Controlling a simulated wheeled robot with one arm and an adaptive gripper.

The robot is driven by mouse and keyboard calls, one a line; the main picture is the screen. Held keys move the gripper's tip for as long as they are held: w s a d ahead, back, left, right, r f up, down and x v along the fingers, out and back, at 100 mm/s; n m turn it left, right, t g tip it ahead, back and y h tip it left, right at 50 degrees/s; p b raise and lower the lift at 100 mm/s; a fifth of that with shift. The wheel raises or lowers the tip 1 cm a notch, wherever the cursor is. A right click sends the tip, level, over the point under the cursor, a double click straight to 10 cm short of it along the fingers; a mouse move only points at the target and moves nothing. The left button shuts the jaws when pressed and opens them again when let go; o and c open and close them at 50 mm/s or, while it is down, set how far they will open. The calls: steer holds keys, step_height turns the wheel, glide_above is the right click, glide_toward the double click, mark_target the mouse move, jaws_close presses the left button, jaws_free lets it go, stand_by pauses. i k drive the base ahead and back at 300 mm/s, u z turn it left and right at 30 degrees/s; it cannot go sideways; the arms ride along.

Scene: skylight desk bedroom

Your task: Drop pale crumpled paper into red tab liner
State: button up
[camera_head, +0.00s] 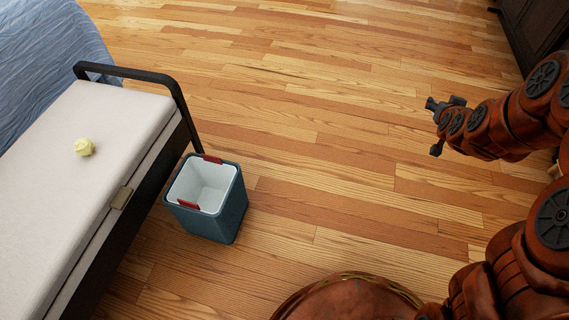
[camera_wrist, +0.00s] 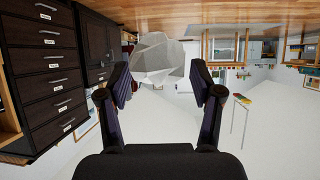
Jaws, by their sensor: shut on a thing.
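A pale grey-white crumpled paper (camera_wrist: 158,58) is between the fingertips of my gripper (camera_wrist: 160,82) in the wrist view. My gripper is shut on it. In the head view my gripper (camera_head: 436,126) is at the right, above the wood floor, and I cannot make out the paper there. The red tab liner (camera_head: 203,184) is a white liner with red tabs at its far and near rims, inside a blue-grey bin (camera_head: 232,212). The bin stands on the floor beside the bench, well left of my gripper. The liner looks empty.
A yellowish crumpled ball (camera_head: 84,147) lies on the pale bench cushion (camera_head: 60,200). The bench has a dark raised end rail (camera_head: 135,73) near the bin. A round brown-red thing (camera_head: 350,300) is at the bottom edge. Floor between gripper and bin is clear.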

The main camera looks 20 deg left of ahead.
mark_target(208, 196)
steer(key=i, duration=1.4)
steer(key=u, duration=5.4)
